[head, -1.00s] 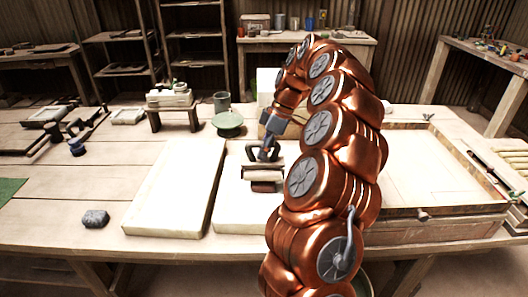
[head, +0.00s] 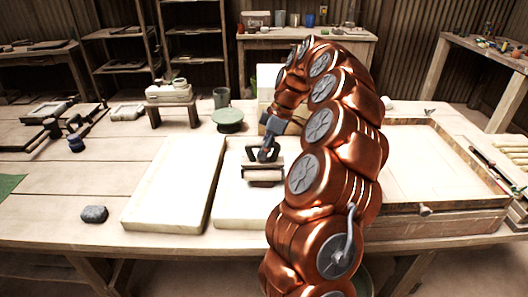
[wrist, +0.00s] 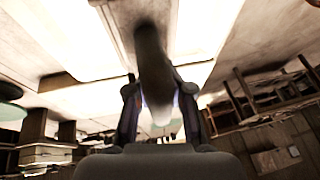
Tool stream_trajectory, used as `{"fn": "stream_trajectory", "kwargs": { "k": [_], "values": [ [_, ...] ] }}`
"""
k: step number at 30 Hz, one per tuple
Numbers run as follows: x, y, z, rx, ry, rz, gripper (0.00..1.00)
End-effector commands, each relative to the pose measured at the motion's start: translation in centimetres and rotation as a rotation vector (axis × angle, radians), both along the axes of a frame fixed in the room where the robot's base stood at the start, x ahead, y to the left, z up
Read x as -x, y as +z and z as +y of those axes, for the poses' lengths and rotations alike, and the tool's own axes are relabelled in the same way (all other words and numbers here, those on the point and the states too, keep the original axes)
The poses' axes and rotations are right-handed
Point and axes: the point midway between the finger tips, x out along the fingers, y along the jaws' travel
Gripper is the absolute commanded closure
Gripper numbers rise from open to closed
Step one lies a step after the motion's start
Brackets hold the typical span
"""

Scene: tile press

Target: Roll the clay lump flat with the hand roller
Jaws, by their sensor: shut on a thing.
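My gripper (head: 268,148) is shut on the dark handle of the hand roller (head: 263,175). In the wrist view, the blurred handle (wrist: 152,65) sits between the two fingers. The pale roller is low over the white slab (head: 232,208) left of my arm. A small reddish-brown strip (head: 263,184), which looks like the clay lump, shows at the roller's near edge. Most of it is hidden, so I cannot tell how flat it is.
Another pale slab (head: 172,195) lies to the left, and a grey lump (head: 94,214) beyond it. A green round stand (head: 228,116) is behind. A shallow wooden tray (head: 455,213) is at right. My arm hides part of the bench.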

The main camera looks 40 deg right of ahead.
Motion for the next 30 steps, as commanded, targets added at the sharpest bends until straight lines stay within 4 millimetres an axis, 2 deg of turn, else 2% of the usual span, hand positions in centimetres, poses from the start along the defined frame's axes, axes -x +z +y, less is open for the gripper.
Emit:
{"fn": "stream_trajectory", "kwargs": {
  "k": [19, 30],
  "values": [
    [-1.5, -0.5, -1.2, 0.000, 0.001, 0.004, 1.00],
    [-0.4, -0.3, -0.3, 0.000, -0.001, -0.001, 1.00]
  ]
}}
